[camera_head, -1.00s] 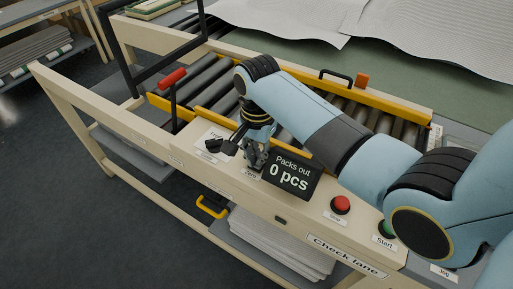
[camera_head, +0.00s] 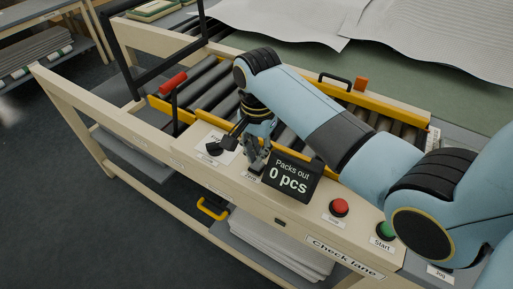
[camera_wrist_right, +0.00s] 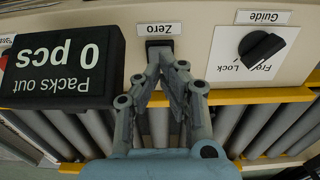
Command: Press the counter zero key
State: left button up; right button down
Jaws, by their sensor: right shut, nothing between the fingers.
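The zero key (camera_wrist_right: 159,44) is a small dark key below the "Zero" label (camera_wrist_right: 158,29) in the right wrist view. My right gripper (camera_wrist_right: 159,56) is shut and empty, its fingertips at the key's near edge and partly covering it; I cannot tell whether they touch. In the head view the right gripper (camera_head: 257,166) points down at the panel, just left of the black counter display (camera_head: 292,180), and the key is hidden there. The display reads "Packs out 0 pcs" and also shows upside down in the wrist view (camera_wrist_right: 62,65). My left gripper is not in view.
The black Guide knob (camera_wrist_right: 262,47) sits beside the key. Red (camera_head: 339,207) and green Start (camera_head: 386,230) buttons lie further right on the panel. Rollers (camera_head: 212,84) with yellow rails run behind. A red-handled lever (camera_head: 173,83) stands left. A pale blur (camera_head: 8,111) shows at the left edge.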

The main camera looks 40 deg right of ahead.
aim_at(257, 164)
notch_tip(257, 164, up, 6)
dwell(0.6)
dwell(0.4)
